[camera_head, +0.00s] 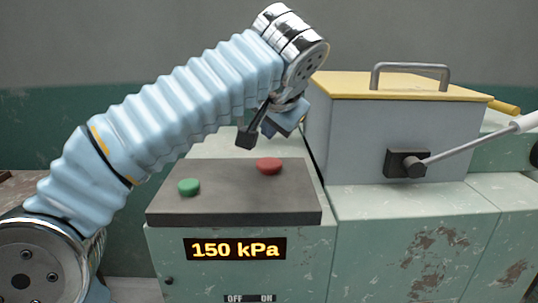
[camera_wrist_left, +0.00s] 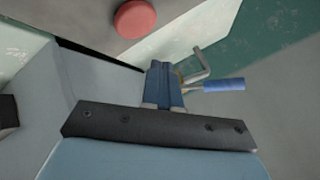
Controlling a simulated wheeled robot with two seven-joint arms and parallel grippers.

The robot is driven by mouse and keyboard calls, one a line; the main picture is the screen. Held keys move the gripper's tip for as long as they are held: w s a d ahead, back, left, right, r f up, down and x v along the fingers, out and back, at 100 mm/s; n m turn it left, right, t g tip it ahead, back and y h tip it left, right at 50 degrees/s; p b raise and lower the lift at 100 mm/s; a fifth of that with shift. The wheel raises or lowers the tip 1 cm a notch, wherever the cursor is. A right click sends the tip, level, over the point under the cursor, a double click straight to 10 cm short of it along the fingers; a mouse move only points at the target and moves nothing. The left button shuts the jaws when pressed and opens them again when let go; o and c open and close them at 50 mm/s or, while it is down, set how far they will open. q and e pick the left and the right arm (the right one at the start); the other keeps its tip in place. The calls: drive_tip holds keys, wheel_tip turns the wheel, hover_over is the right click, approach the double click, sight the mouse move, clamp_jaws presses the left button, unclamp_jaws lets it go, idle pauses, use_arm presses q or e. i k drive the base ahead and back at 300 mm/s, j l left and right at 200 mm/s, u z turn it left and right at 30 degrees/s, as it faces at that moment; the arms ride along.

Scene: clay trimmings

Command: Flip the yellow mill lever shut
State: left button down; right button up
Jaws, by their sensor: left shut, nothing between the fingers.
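A yellow-ended lever or bar (camera_head: 505,107) sticks out past the right rear of the grey box with a yellow lid (camera_head: 430,85); most of it is hidden behind the box. A grey metal lever with a pale grip (camera_head: 522,124) rises to the right from a black mount on the box's front. My left gripper (camera_head: 270,127) is above the dark button panel, left of the box and apart from both levers. In the left wrist view its blue fingers (camera_wrist_left: 162,82) are shut with nothing between them. My right gripper is not in view.
The dark panel (camera_head: 235,205) carries a green button (camera_head: 188,187) and a red button (camera_head: 269,166), close below my left gripper. A display below reads 150 kPa. The lid has a metal handle (camera_head: 410,68). The left wrist view shows a blue-gripped part (camera_wrist_left: 223,85) and a bent grey rod (camera_wrist_left: 198,64).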

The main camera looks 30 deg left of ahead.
sight(510, 110)
drive_tip(key=k+l, duration=0.8)
drive_tip(key=l, duration=0.1)
